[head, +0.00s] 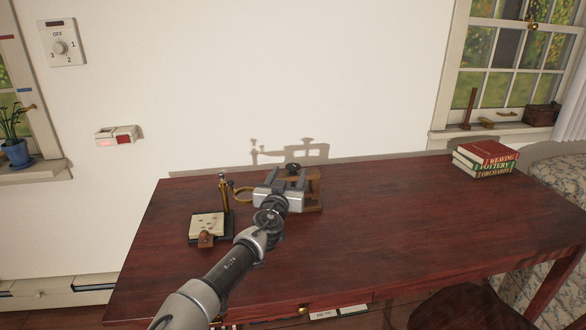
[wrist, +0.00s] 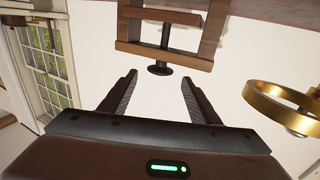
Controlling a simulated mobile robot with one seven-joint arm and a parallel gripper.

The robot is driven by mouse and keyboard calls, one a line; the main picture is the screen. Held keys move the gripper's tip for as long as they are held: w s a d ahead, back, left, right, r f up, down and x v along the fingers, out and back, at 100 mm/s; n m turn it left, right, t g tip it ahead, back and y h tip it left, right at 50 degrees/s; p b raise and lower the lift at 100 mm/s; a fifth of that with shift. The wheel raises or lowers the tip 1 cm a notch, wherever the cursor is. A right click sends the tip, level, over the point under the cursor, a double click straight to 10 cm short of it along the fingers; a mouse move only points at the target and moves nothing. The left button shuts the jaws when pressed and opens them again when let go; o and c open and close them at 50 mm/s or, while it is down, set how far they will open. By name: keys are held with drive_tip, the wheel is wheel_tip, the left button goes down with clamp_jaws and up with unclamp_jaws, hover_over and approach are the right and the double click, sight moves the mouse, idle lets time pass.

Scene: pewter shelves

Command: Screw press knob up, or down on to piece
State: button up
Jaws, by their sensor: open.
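A wooden screw press (head: 313,188) stands on the dark red table. Its black press knob (head: 293,167) shows at the top. In the wrist view, which looks upside down, the round black knob (wrist: 160,69) sits at the end of a dark screw through the wooden frame (wrist: 150,48). My gripper (head: 284,174) is at the press, close to the knob. In the wrist view my gripper (wrist: 159,82) has its fingers wide apart, with the knob between and just beyond the tips, touching neither. Any piece under the screw cannot be made out.
A brass ring (wrist: 285,98) is close beside my gripper. A stand with a pale plate (head: 207,225) is left of my arm. Stacked books (head: 486,158) lie at the back right. The table's (head: 400,220) middle right is clear. The wall is behind.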

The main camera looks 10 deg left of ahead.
sight(292, 169)
drive_tip(key=w, duration=0.6)
drive_tip(key=shift+w+d+b, duration=0.1)
drive_tip(key=shift+d+b, duration=0.2)
drive_tip(key=shift+c, duration=0.4)
drive_tip(key=c, duration=1)
